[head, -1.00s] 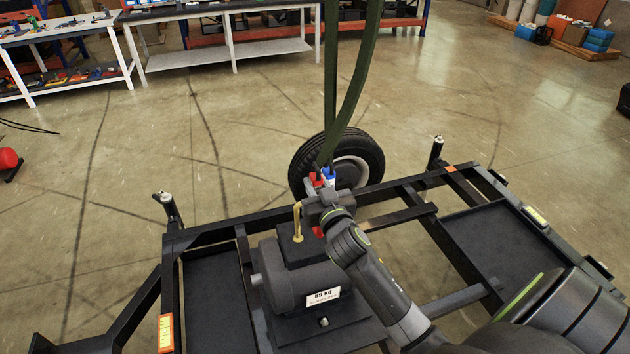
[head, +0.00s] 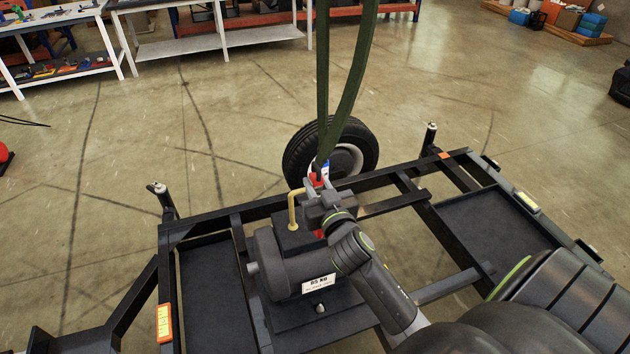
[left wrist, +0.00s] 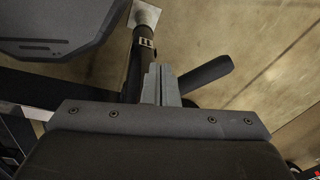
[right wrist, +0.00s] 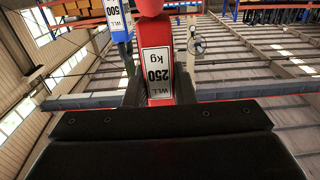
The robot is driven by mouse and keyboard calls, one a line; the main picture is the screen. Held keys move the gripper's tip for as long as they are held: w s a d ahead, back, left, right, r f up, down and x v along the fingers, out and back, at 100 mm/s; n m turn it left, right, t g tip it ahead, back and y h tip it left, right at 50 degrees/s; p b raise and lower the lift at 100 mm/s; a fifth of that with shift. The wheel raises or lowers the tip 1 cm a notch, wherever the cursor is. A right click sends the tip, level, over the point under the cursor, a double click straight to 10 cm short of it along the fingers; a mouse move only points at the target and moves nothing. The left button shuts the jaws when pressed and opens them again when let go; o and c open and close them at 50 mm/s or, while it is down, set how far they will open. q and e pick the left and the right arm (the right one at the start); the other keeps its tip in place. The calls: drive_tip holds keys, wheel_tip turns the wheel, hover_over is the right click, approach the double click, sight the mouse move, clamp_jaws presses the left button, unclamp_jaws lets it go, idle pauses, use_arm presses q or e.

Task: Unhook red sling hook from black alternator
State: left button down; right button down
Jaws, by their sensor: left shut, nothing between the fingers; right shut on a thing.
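The black alternator (head: 290,262) sits in the black frame, with a white 85 kg label on its front. A bent yellow bar (head: 292,212) rises from its top. My right gripper (head: 317,192) is just above the alternator, beside the yellow bar. It is shut on the red sling hook (right wrist: 158,45), which bears a 250 kg label in the right wrist view. The red hook's top (head: 317,181) shows in the head view. Whether its lower end is around the yellow bar is hidden. My left gripper (left wrist: 162,85) is shut and empty in the left wrist view, out of the head view.
Green sling straps (head: 340,95) hang down to the hooks. A blue hook (right wrist: 118,22) labelled 500 hangs beside the red one. The black frame (head: 395,200) has upright posts and side trays. A wheel (head: 298,155) lies behind it. Open floor surrounds it.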

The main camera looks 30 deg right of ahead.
drive_tip(key=shift+s+a+f+b, duration=0.2)
drive_tip(key=shift+s+f+b, duration=0.3)
drive_tip(key=shift+s, duration=0.15)
drive_tip(key=shift+s+a+f+b, duration=0.15)
drive_tip(key=shift+s+f+b, duration=0.35)
drive_tip(key=shift+s, duration=0.15)
drive_tip(key=c, duration=1.1)
unclamp_jaws()
drive_tip(key=shift+s, duration=0.1)
drive_tip(key=shift+f, duration=0.25)
drive_tip(key=p+v, duration=0.3)
drive_tip(key=v, duration=1.4)
drive_tip(key=shift+s+a+r, duration=0.1)
drive_tip(key=shift+s+r, duration=0.05)
drive_tip(key=shift+r, duration=0.05)
